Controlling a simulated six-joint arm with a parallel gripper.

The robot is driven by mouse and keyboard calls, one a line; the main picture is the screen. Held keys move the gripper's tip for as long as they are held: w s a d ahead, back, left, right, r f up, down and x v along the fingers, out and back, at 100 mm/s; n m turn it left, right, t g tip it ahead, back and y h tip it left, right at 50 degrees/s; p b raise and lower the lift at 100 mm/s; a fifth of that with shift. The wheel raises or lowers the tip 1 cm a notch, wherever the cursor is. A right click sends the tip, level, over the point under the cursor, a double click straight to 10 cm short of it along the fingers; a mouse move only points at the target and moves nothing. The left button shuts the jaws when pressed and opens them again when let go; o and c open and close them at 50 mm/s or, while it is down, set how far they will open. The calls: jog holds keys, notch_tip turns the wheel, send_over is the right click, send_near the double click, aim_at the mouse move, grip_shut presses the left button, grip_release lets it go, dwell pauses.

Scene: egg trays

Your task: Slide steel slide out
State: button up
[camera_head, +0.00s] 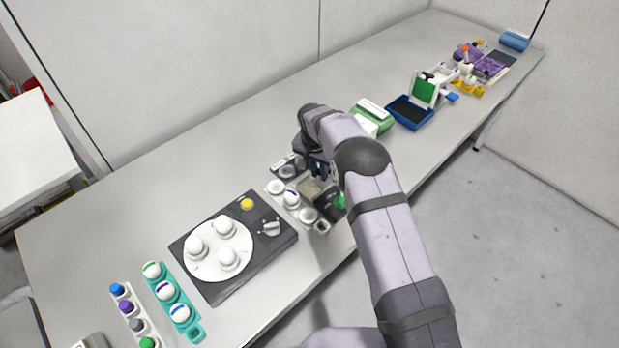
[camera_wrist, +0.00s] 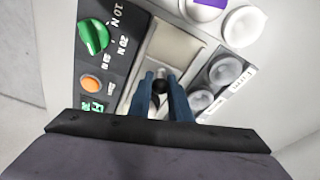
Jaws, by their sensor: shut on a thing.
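The steel slide (camera_wrist: 176,46) is a pale, flat metal plate in a recess of the device, beside its dark control panel. In the head view the slide (camera_head: 310,188) shows partly below my gripper. My gripper (camera_wrist: 160,88) has its two blue fingers shut on a small dark round knob at the near end of the slide. In the head view my gripper (camera_head: 318,170) reaches down at the device, and the arm hides part of it. How far the slide is out cannot be told.
The dark panel (camera_wrist: 120,65) carries a green dial (camera_wrist: 92,37) and an orange button (camera_wrist: 91,84). A dark device with a white turntable (camera_head: 190,262) stands left. A green-topped box (camera_head: 372,117) stands behind.

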jog(key=shift+s+a, duration=1.4)
jog(key=shift+s, duration=0.05)
jog(key=o, duration=0.8)
jog(key=shift+o, duration=0.2)
jog(key=shift+r, duration=0.1)
jog(key=shift+r+p, duration=1.65)
jog(key=shift+r, duration=1.3)
jog(key=shift+w, duration=0.1)
notch_tip(320, 180, up, 8)
jog(key=p, duration=0.4)
jog(key=shift+p, duration=0.4)
